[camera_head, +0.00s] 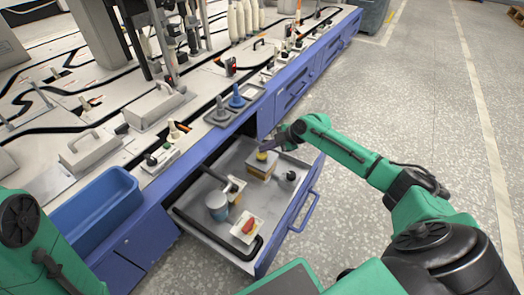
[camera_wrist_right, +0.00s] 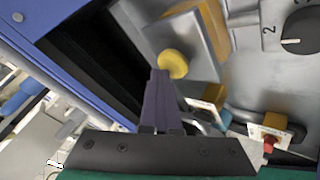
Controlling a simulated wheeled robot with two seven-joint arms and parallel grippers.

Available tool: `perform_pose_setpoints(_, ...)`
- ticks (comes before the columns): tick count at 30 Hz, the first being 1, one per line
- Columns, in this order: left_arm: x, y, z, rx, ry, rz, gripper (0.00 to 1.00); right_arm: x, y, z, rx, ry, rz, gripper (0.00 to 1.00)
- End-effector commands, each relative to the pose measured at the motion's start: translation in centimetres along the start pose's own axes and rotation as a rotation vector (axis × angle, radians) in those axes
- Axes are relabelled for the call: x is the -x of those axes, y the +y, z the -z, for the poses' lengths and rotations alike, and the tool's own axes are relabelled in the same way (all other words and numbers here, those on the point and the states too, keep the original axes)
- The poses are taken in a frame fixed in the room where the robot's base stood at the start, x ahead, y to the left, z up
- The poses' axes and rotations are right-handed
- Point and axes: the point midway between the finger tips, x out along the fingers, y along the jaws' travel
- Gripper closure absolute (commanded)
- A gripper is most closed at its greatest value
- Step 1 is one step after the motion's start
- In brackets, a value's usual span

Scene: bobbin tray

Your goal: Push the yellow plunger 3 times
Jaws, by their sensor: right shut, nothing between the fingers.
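The yellow plunger (camera_head: 262,156) stands on top of a box with a yellow-orange band (camera_head: 259,171) in the open drawer (camera_head: 266,246). In the right wrist view the plunger is a round yellow knob (camera_wrist_right: 173,64) just beyond my fingertips. My right gripper (camera_head: 271,146) is shut and empty, with its purple fingers close beside and above the plunger. The fingers also show in the right wrist view (camera_wrist_right: 159,76). I cannot tell whether they touch the plunger. My left gripper is out of view.
A blue bin (camera_head: 97,212) stands left of the drawer. The worktop behind is crowded. The floor at right is clear.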

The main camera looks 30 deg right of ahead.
Motion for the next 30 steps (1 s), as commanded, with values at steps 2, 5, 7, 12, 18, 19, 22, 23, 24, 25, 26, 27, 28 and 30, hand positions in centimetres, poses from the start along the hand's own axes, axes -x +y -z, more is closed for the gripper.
perform_pose_setpoints(2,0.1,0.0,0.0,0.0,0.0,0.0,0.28,-0.2,-0.3,-0.2,-0.001,-0.002,0.004,1.0)
perform_pose_setpoints(5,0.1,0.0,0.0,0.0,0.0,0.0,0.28,-0.1,-0.2,-0.2,-0.001,-0.002,0.004,1.0)
perform_pose_setpoints(7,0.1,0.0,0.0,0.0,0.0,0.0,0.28,-0.1,-0.2,-0.2,-0.001,-0.002,0.004,1.0)
perform_pose_setpoints(12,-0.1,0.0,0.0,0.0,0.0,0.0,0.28,0.0,-0.1,-0.1,-0.001,-0.002,0.004,1.0)
perform_pose_setpoints(18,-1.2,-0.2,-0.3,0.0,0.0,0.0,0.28,0.9,0.5,0.6,-0.001,-0.002,0.005,1.0)
perform_pose_setpoints(19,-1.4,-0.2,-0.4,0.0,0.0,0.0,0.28,1.0,0.6,0.7,-0.001,-0.002,0.004,1.0)
perform_pose_setpoints(22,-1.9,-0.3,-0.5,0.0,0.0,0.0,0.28,1.5,0.9,1.0,-0.001,-0.002,0.004,1.0)
perform_pose_setpoints(23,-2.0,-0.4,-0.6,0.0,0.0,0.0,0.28,1.6,1.0,1.1,-0.001,-0.002,0.004,1.0)
perform_pose_setpoints(24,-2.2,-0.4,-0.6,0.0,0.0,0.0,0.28,1.8,1.2,1.2,-0.001,-0.001,0.003,1.0)
perform_pose_setpoints(25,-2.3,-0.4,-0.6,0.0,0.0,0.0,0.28,1.9,1.2,1.3,-0.001,-0.001,0.003,1.0)
perform_pose_setpoints(26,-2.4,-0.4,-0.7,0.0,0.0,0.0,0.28,1.9,1.3,1.3,-0.001,-0.001,0.003,1.0)
perform_pose_setpoints(27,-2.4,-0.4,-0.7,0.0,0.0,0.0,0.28,1.9,1.3,1.4,-0.001,-0.001,0.003,1.0)
perform_pose_setpoints(28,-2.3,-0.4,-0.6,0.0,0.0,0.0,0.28,1.9,1.3,1.3,-0.001,-0.001,0.003,1.0)
perform_pose_setpoints(30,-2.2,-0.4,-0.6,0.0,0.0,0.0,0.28,1.9,1.3,1.3,-0.001,-0.001,0.002,1.0)
